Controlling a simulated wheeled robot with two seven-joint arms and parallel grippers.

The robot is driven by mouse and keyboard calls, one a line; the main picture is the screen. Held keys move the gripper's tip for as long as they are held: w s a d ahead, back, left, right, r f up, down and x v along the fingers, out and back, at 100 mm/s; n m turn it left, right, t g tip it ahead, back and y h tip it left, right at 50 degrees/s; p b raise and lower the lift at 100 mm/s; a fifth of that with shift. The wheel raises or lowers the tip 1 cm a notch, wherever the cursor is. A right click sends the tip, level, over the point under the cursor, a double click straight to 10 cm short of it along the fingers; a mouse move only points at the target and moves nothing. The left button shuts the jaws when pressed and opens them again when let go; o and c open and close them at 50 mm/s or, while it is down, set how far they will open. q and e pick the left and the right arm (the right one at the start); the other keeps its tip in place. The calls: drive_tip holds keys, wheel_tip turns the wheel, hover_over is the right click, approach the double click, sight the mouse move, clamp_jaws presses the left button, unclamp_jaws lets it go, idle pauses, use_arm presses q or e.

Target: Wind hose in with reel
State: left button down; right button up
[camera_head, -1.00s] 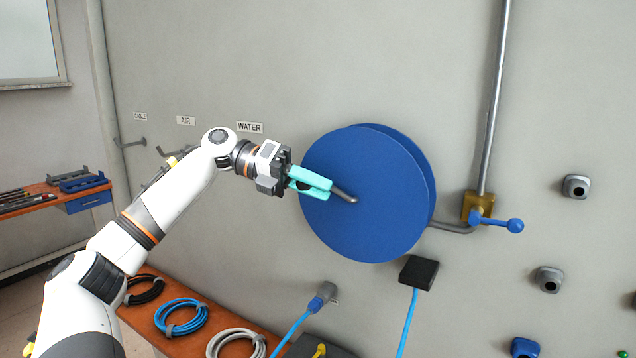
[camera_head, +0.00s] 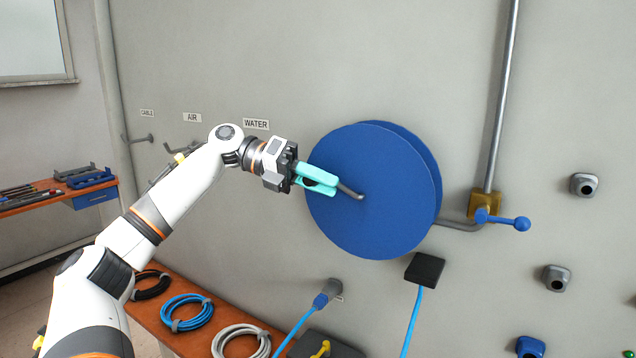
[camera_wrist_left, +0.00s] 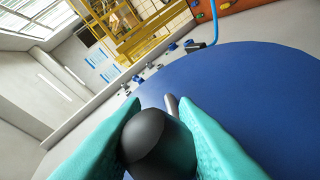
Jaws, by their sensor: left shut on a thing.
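The blue hose reel (camera_head: 385,205) is a large disc mounted on the grey wall, and its blue face fills much of the left wrist view (camera_wrist_left: 250,95). A grey crank handle (camera_head: 352,193) sticks out near the disc's middle. My left gripper (camera_head: 328,181), with turquoise fingers, is shut on the crank's dark knob (camera_wrist_left: 158,142), left of the reel's centre. The knob sits between both fingers. A blue hose (camera_head: 411,325) hangs below the reel from a black block (camera_head: 425,269). My right gripper is not in view.
A blue-handled valve (camera_head: 503,220) on a pipe stands right of the reel. A blue connector (camera_head: 322,299) sits on the wall below. An orange-brown bench (camera_head: 240,325) with coiled hoses lies under my left arm. Wall hooks (camera_head: 140,138) are at the left.

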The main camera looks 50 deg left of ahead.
use_arm(q)
drive_tip(key=shift+r, duration=0.7)
drive_tip(key=c, duration=1.5)
unclamp_jaws()
drive_tip(key=o, duration=0.3)
drive_tip(key=shift+s+d+r, duration=0.1)
drive_tip(key=shift+s+d, duration=0.05)
drive_tip(key=shift+o, duration=0.3)
drive_tip(key=shift+d, duration=0.25)
drive_tip(key=v, duration=1.1)
drive_tip(key=shift+a+f, duration=0.2)
drive_tip(key=shift+a, duration=0.25)
